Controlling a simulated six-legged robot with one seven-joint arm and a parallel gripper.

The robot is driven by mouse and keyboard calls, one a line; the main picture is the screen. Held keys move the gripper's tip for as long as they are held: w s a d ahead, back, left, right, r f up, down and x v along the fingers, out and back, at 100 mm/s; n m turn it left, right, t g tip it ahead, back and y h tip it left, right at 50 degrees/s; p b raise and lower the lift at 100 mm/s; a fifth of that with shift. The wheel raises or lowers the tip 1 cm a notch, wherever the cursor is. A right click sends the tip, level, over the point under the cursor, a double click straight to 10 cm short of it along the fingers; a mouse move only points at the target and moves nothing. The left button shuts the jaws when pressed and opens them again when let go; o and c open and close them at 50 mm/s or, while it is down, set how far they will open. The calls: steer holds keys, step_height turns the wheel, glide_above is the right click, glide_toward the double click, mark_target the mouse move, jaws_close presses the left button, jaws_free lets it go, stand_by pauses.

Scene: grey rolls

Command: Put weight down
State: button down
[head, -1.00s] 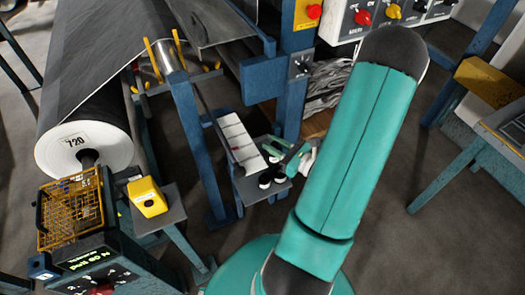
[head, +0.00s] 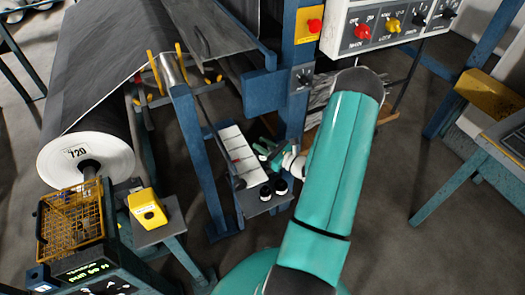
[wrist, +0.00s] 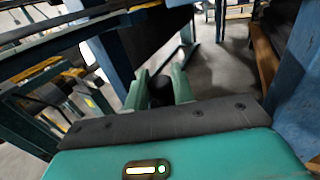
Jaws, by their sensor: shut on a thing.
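My gripper (head: 268,150) is over the far right part of a small grey shelf (head: 262,206), beside a white panel. In the wrist view its two green fingers (wrist: 158,88) are closed around a black rounded weight (wrist: 161,92). The head view hardly shows this held weight, and I cannot tell whether it touches the shelf. Two other black weights with pale tops stand on the shelf's near end, a left one (head: 265,192) and a right one (head: 281,187), both nearer the camera than my gripper.
The white panel (head: 238,155) lies along the shelf's left side. Blue posts (head: 200,160) stand close by on the left and behind. A yellow box (head: 147,208), an orange wire basket (head: 70,228) and a large grey roll (head: 85,115) are at left.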

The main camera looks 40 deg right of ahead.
steer(key=shift+w+f, duration=0.2)
steer(key=shift+f, duration=0.1)
steer(key=shift+w+d+f, duration=0.1)
steer(key=shift+f, duration=1.45)
steer(key=shift+f, duration=0.1)
steer(key=c, duration=1.2)
jaws_free()
steer(key=shift+f, duration=0.1)
steer(key=shift+s+d+r, duration=0.1)
steer(key=shift+s+r, duration=0.1)
steer(key=shift+s, duration=0.1)
steer(key=s, duration=0.3)
steer(key=s+d, duration=0.1)
steer(key=s, duration=0.3)
steer(key=s+d, duration=0.1)
steer(key=s, duration=0.3)
steer(key=shift+s, duration=0.15)
